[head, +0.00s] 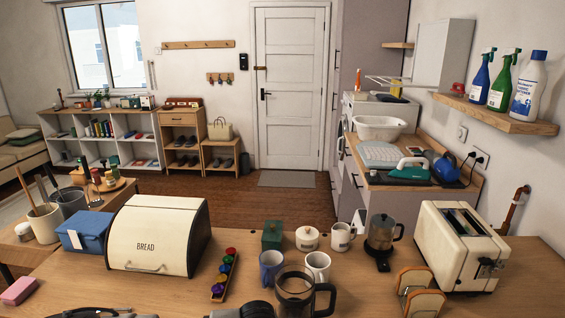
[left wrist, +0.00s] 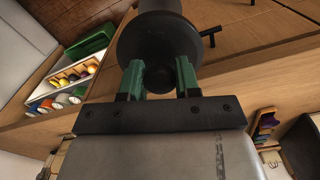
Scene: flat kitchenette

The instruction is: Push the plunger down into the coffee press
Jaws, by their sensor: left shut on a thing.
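The coffee press (head: 296,291) stands at the front of the wooden table in the head view. Its dark handle points right, and its lower part is cut off by the frame. In the left wrist view my left gripper (left wrist: 160,80) has its green fingers shut on a dark part with a wide round disc, which looks like the plunger (left wrist: 155,42). A dark rounded shape (head: 241,310) shows at the bottom edge of the head view, just left of the press; it may be the same part. My right gripper is not in view.
Two mugs (head: 271,267) (head: 318,266) stand close behind the press. A pod rack (head: 225,276) and bread bin (head: 157,235) are to the left.

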